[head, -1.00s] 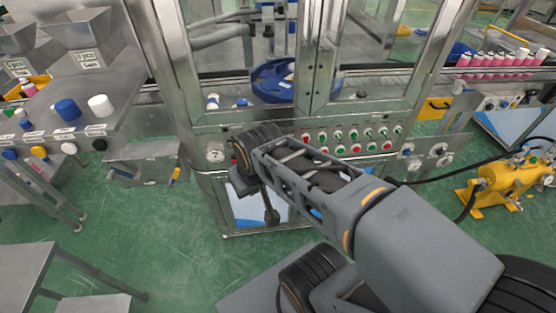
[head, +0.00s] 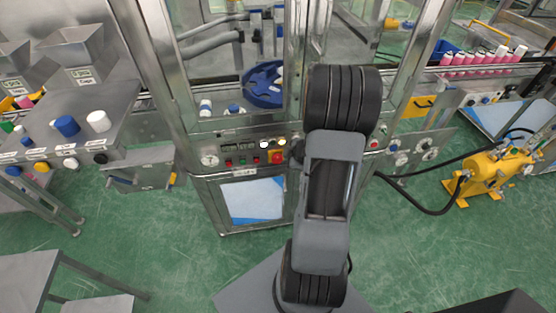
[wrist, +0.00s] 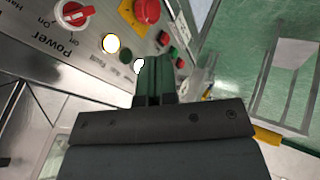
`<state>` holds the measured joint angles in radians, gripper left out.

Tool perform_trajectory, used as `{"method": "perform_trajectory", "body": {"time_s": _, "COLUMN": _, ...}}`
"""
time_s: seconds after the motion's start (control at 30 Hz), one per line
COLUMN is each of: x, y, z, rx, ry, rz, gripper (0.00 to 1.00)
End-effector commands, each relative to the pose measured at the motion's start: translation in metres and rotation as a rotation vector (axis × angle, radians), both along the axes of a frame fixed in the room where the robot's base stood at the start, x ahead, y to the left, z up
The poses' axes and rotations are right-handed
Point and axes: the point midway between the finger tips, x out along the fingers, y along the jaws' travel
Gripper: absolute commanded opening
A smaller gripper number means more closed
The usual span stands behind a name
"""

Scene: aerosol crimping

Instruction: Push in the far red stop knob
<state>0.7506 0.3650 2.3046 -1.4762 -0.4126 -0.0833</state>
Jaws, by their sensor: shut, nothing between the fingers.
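The control panel of the steel machine carries several red knobs. A large red mushroom knob on a yellow plate (head: 280,143) stands left of my arm in the head view. It shows at the top of the wrist view (wrist: 146,11). A smaller red knob (wrist: 163,38) sits just right of it. Another red knob (head: 374,143) shows right of my arm in the head view. I cannot tell which one is the far stop knob. My gripper (wrist: 155,65) is shut and empty, close to the panel face and apart from the mushroom knob. My arm hides it in the head view.
A red rotary switch (wrist: 75,13) and two lit lamps sit on the panel near my gripper. My arm covers the panel's middle. A yellow pump (head: 492,178) with a black hose stands right. Green floor is free in front.

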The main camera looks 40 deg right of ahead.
Motion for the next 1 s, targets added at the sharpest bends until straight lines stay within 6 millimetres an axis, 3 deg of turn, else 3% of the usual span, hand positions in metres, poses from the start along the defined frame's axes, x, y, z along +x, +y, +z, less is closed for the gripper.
{"method": "perform_trajectory", "body": {"time_s": 0.2, "x": -0.017, "y": 0.004, "z": -0.021, "rx": 0.084, "ry": 0.009, "rz": 0.117, "gripper": 0.00}}
{"method": "perform_trajectory", "body": {"time_s": 0.57, "x": -0.018, "y": 0.005, "z": -0.024, "rx": 0.091, "ry": 0.009, "rz": 0.131, "gripper": 0.00}}
{"method": "perform_trajectory", "body": {"time_s": 0.77, "x": -0.011, "y": 0.007, "z": -0.035, "rx": 0.092, "ry": 0.009, "rz": 0.133, "gripper": 0.00}}
{"method": "perform_trajectory", "body": {"time_s": 1.0, "x": 0.014, "y": 0.013, "z": -0.071, "rx": 0.092, "ry": 0.011, "rz": 0.133, "gripper": 0.00}}
